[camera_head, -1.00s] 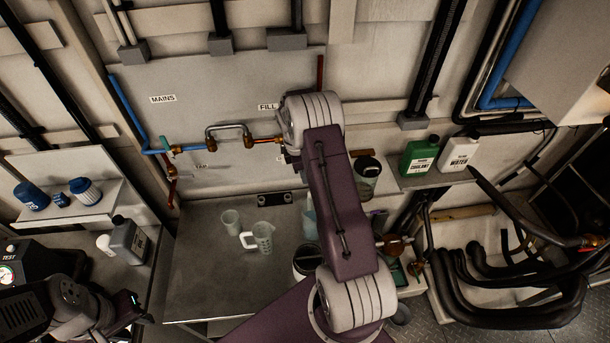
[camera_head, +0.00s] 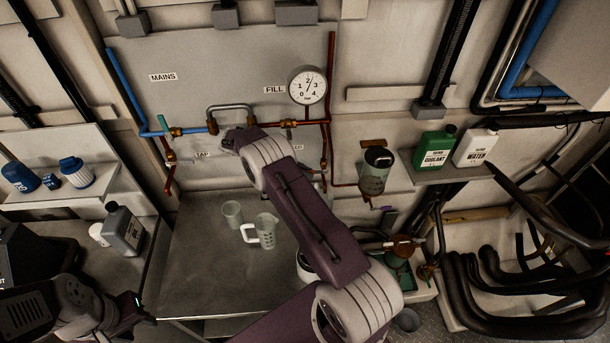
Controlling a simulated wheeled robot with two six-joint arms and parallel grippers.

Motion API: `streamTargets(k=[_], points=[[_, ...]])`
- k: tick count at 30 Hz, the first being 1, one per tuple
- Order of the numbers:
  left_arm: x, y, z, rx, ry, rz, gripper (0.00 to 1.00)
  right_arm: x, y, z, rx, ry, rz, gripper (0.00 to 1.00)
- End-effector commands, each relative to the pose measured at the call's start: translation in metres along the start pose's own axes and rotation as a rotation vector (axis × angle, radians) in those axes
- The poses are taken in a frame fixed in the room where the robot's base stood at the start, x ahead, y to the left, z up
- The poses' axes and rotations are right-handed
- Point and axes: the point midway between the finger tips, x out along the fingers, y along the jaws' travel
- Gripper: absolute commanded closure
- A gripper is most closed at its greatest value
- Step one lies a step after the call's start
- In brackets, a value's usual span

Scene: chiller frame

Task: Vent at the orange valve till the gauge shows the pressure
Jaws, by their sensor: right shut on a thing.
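The round white pressure gauge (camera_head: 308,85) is on the wall panel, marked 0 to 4 bar. Its thin needle points up and slightly right, near 2, but is too small to read exactly. Copper pipes (camera_head: 328,120) run beside and below it. I cannot make out an orange valve; a partly covered label (camera_head: 297,148) and the pipework below the gauge lie behind my right arm. That arm crosses the middle of the view, and its gripper is hidden behind its own links. My left gripper (camera_head: 135,306) is low at the left, away from the panel; its finger opening is unclear.
A teal-handled valve (camera_head: 162,124) sits on the blue mains pipe. A clear jug (camera_head: 265,231) and a cup (camera_head: 232,213) stand on the metal bench (camera_head: 195,270). A green coolant bottle (camera_head: 434,148) and a white water bottle (camera_head: 475,147) stand on the right shelf.

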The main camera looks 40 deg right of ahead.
Motion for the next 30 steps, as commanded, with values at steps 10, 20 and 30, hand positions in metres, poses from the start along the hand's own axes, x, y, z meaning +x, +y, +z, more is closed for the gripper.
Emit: streamTargets(k=[10, 20, 30], points=[[0.0118, -0.0002, 0.0012, 0.000, 0.000, 0.000, 0.63, 0.0045, -0.0016, -0.0060, -0.005, -0.057, -0.005, 1.00], [0.0117, -0.0002, 0.0012, 0.000, 0.000, 0.000, 0.63, 0.0049, -0.0022, -0.0065, -0.006, -0.058, -0.007, 1.00], [0.0114, -0.0002, 0.0012, 0.000, 0.000, 0.000, 0.63, 0.0037, -0.0012, -0.0049, -0.004, -0.059, -0.004, 0.69]])
